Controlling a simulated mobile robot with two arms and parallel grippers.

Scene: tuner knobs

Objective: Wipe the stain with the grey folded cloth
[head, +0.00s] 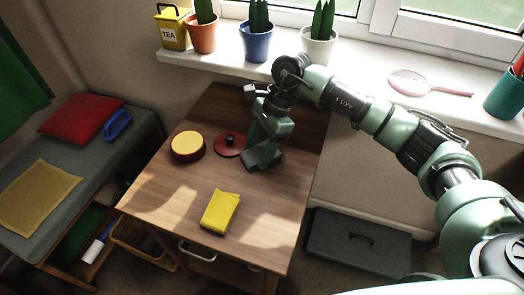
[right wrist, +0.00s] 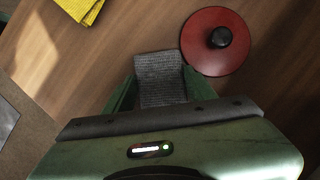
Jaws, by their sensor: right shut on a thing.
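The grey folded cloth (right wrist: 160,75) sits between the two green fingers of my right gripper (right wrist: 160,88) in the right wrist view. In the head view my right gripper (head: 264,152) points down at the wooden table, and the dark grey cloth (head: 268,161) shows at its fingertips. The cloth is at or just above the table top; I cannot tell whether it touches. I cannot make out a stain in either view. My left gripper is not in view.
A red lid with a black knob (head: 229,144) lies close beside my right gripper. A round yellow-topped red container (head: 187,146) and a yellow folded cloth (head: 220,212) are on the table (head: 160,195). Potted plants line the windowsill (head: 360,65). The table's right edge is near.

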